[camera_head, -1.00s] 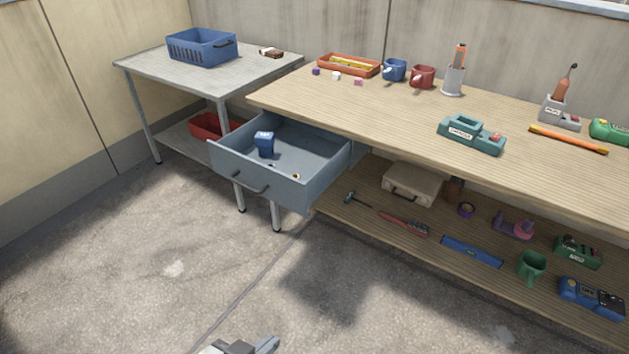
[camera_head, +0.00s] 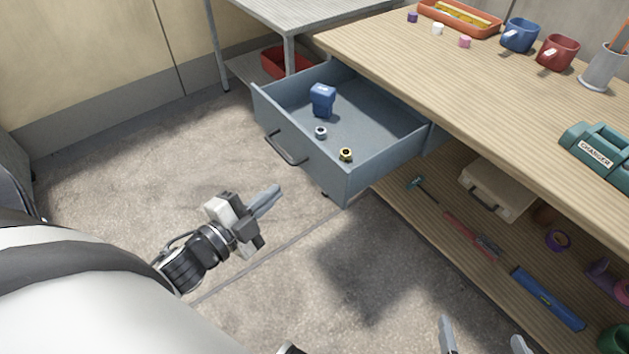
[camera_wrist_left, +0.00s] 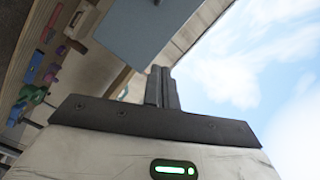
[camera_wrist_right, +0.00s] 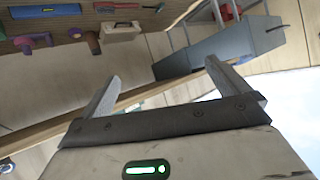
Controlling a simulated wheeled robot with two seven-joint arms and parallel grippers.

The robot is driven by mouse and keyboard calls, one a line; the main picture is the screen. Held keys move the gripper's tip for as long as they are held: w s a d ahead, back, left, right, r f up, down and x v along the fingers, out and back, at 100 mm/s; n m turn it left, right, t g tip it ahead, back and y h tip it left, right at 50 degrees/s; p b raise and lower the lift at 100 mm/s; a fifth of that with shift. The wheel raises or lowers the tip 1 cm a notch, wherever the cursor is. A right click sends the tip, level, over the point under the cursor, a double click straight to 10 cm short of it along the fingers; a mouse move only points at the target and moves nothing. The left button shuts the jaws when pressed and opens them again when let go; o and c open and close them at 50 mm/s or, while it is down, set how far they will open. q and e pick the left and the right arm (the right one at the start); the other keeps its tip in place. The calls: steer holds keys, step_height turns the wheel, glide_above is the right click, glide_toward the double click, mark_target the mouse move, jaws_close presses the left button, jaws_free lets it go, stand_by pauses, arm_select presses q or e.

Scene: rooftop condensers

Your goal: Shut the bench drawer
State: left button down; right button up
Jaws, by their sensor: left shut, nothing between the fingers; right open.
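The grey-blue bench drawer (camera_head: 345,180) is pulled out from under the wooden bench top. Its dark bar handle (camera_head: 287,150) is on the front panel. A blue box-shaped item (camera_head: 322,99) and two small ring-like parts, one grey (camera_head: 320,132) and one yellow and black (camera_head: 346,155), lie inside. My left gripper (camera_head: 268,200) is shut and empty, in front of the drawer and apart from the handle. The drawer also shows in the left wrist view (camera_wrist_left: 150,35) and the right wrist view (camera_wrist_right: 215,48). My right gripper (camera_head: 482,338) is open and empty at the bottom edge.
The wooden bench (camera_head: 450,95) carries an orange tray (camera_head: 460,18), mugs and a teal charger (camera_head: 598,150). A lower shelf (camera_head: 420,205) holds a case (camera_head: 497,188) and several tools. A grey metal table (camera_head: 300,18) stands behind the drawer. The concrete floor before the drawer is clear.

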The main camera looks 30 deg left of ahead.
arm_select(q)
step_height(320, 180, down, 2)
steer(key=s+a+f+m+h+b, duration=0.15)
steer(key=m+h, duration=0.25)
steer(key=m, duration=0.4)
glide_toward(327, 165)
steer(key=shift+m+g, duration=0.3)
steer(key=x, duration=0.7)
steer(key=shift+r, duration=0.2)
